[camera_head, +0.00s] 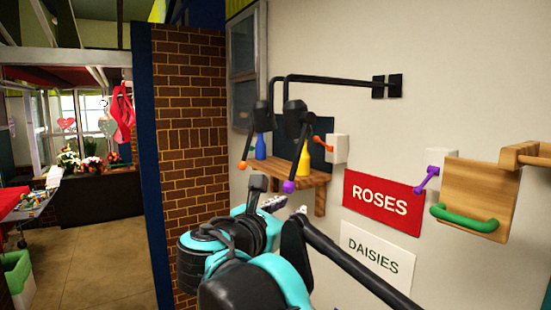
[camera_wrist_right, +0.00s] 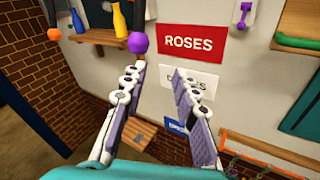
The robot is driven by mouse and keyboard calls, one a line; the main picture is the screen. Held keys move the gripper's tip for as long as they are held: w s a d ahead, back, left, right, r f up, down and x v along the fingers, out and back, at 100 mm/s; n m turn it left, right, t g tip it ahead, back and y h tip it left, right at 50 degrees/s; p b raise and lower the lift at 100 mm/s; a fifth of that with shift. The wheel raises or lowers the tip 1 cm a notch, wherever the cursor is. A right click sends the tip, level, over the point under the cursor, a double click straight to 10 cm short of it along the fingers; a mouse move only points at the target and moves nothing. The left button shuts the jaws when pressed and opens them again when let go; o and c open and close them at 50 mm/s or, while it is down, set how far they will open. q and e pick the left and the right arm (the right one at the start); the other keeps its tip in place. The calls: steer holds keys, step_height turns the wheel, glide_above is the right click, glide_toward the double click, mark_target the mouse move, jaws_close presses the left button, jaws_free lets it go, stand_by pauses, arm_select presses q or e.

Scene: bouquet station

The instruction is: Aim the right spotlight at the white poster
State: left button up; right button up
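Two black spotlights hang on wall arms. The right spotlight (camera_head: 296,115) has a lever ending in a purple ball (camera_head: 289,186), which also shows in the right wrist view (camera_wrist_right: 138,42). The left spotlight (camera_head: 262,115) has an orange-tipped lever (camera_head: 243,164). The white poster (camera_head: 377,257) reads DAISIES and hangs under the red ROSES poster (camera_head: 382,203). My right gripper (camera_head: 286,207) is open just below the purple ball. In the right wrist view its spread fingers (camera_wrist_right: 158,82) hold nothing, and the ball lies just beyond the left fingertip. My left gripper is not in view.
A wooden shelf (camera_head: 318,183) with a blue bottle (camera_head: 260,147) and a yellow bottle (camera_head: 304,161) stands behind the levers. A wooden panel with a green handle (camera_head: 465,218) is at right. A brick wall (camera_head: 190,140) borders the left. A blue poster (camera_wrist_right: 176,126) hangs lowest.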

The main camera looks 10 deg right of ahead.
mark_target(292, 176)
step_height(292, 176, up, 5)
steer(key=a+n+p, duration=0.1)
steer(key=a, duration=0.1)
steer(key=shift+n+t, duration=0.3)
steer(key=shift+t, duration=0.2)
steer(key=p+x, duration=0.1)
steer(key=x, duration=0.7)
steer(key=shift+w+r+p, duration=0.1)
steer(key=shift+r+p, duration=0.15)
steer(key=shift+p, duration=0.1)
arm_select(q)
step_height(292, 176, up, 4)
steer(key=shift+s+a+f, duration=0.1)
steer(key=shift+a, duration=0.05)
arm_select(e)
steer(key=shift+c, duration=0.4)
jaws_close()
